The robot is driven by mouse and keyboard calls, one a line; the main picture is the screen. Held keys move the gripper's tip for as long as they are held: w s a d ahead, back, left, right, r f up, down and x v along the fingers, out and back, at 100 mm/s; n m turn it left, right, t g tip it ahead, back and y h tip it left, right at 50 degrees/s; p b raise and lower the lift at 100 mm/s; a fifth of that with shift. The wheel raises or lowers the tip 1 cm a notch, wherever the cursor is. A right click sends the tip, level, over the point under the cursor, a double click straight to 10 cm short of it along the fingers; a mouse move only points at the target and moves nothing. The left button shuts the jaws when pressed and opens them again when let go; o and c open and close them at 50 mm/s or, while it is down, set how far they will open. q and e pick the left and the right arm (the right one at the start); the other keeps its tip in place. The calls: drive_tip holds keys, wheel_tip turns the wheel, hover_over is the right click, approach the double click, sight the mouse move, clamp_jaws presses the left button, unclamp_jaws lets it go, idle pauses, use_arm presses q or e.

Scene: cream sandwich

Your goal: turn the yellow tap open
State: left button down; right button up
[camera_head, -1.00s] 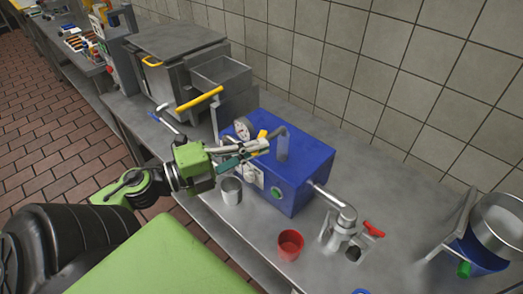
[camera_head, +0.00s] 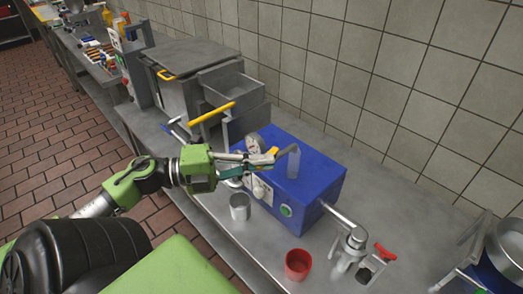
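The blue machine (camera_head: 318,181) stands on the steel counter. A metal cup (camera_head: 240,206) stands below the gripper, and a red cup (camera_head: 297,264) stands farther right. My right gripper is out of view.
A grey container with a yellow bar (camera_head: 211,113) stands behind and left of my gripper. A metal tap with a red handle (camera_head: 385,252) is to the right of the blue machine. The tiled wall (camera_head: 400,90) closes off the back.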

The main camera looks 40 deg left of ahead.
use_arm(q)
drive_tip(key=c, duration=2.2)
unclamp_jaws()
drive_tip(key=shift+c, duration=0.2)
drive_tip(key=shift+f, duration=0.15)
drive_tip(key=shift+s+a+f, duration=0.1)
drive_tip(key=v, duration=0.7)
drive_tip(key=shift+s+a+r, duration=0.25)
drive_tip(key=shift+r, duration=0.05)
